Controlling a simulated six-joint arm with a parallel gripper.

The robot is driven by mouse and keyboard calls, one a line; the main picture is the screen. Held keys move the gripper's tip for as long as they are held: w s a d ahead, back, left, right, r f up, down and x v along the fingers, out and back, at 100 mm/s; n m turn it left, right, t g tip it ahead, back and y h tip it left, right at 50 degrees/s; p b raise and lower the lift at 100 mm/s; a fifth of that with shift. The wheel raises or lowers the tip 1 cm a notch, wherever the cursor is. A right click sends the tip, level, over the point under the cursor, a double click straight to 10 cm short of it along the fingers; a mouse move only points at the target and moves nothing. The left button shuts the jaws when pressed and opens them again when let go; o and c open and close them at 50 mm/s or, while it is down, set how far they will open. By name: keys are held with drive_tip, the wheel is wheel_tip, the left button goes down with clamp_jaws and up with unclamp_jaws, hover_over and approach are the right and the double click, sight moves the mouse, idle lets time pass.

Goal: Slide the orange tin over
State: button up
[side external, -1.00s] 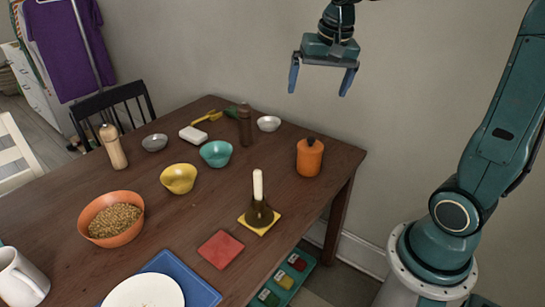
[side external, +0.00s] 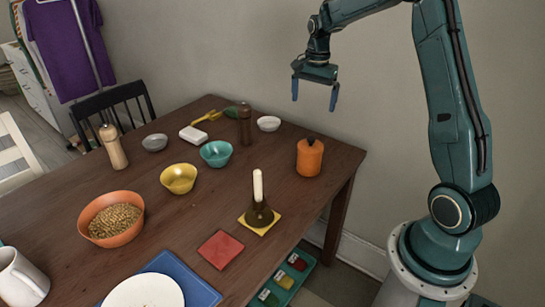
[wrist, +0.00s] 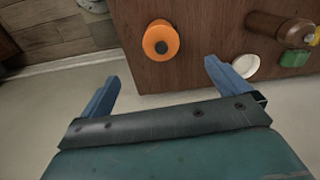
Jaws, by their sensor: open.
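The orange tin (side external: 309,159), a round canister with a dark knob on its lid, stands upright near the right corner of the wooden table (side external: 330,165). It also shows from above in the wrist view (wrist: 160,42), close to the table's edge. My gripper (side external: 315,103) is open and empty, with its blue fingers pointing down. It is above the height of the tin and apart from it. In the wrist view my gripper's fingertips (wrist: 162,72) spread to either side below the tin. Nothing hides the tin.
A white bowl (side external: 268,124) and a dark brown mill (side external: 245,126) stand left of the tin. Bare tabletop lies between the candle and the tin. A wall is behind the table.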

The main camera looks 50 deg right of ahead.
sight(311, 138)
drive_tip(key=shift+w+d+f+m, duration=0.2)
drive_tip(key=shift+d+f+m, duration=0.3)
drive_tip(key=shift+d+f, duration=0.5)
drive_tip(key=shift+a, duration=0.1)
drive_tip(key=shift+f, duration=6.9)
drive_tip(key=c, duration=1.1)
drive_tip(key=shift+w, duration=0.1)
drive_tip(key=shift+w, duration=8.4)
